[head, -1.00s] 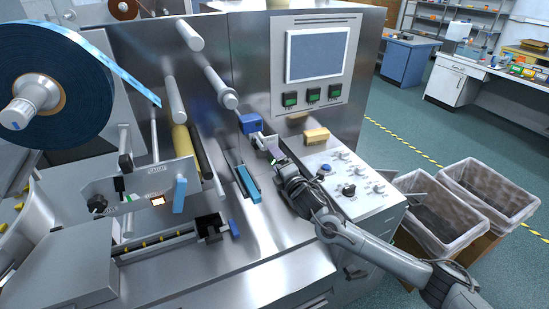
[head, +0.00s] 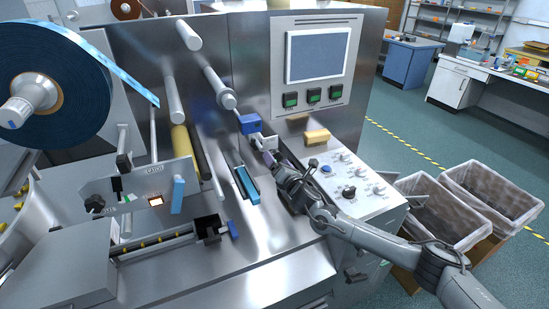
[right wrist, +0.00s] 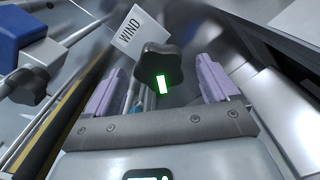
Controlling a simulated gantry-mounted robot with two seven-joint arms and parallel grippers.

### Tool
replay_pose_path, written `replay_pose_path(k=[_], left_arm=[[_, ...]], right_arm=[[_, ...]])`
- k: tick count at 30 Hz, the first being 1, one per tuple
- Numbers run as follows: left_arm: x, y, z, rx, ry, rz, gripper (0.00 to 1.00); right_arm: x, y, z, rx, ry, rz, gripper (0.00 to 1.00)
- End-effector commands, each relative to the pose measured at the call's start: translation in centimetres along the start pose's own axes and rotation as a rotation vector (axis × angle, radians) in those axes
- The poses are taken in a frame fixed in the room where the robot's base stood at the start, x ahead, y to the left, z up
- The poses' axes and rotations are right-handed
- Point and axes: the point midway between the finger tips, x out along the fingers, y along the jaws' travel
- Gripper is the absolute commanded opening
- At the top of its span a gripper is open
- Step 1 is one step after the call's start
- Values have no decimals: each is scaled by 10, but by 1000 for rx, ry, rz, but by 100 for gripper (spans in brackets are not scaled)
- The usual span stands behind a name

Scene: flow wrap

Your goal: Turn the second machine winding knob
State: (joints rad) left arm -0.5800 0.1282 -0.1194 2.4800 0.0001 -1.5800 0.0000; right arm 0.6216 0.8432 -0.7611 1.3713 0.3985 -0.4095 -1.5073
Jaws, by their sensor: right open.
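A dark lobed knob (right wrist: 158,62) with a lit green mark on its face shows in the right wrist view, beside a white tag reading WIND (right wrist: 130,32). My right gripper (right wrist: 160,86) is open, with one purple-padded finger to each side of the knob. The knob appears between and slightly beyond the fingertips; contact cannot be made out. In the head view my right gripper (head: 270,158) is at the machine front, just below a blue block (head: 250,123), and the knob cannot be made out there. My left gripper is not in view.
A control panel (head: 350,208) with small knobs lies right of my right gripper, below a yellow block (head: 317,136) and a screen (head: 318,55). A blue strip (head: 246,185) lies to its left. Another dark knob (head: 95,203) is on the left plate. Two lined bins stand at right.

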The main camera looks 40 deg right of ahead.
Motion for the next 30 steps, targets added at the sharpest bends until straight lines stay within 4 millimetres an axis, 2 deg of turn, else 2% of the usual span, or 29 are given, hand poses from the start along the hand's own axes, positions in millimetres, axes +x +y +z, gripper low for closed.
replay_pose_path(k=[3, 9, 21, 23, 30], left_arm=[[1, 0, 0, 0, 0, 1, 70], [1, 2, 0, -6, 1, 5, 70], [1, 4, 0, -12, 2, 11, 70], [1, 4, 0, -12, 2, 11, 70], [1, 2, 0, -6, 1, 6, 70]], right_arm=[[14, 0, 0, 1, -1, 0, 87], [28, 0, 0, 1, -1, 1, 87], [31, 0, -1, 1, 1, 1, 87], [31, 0, -1, 1, 1, 1, 80], [31, 0, 0, 1, 1, 1, 43]])
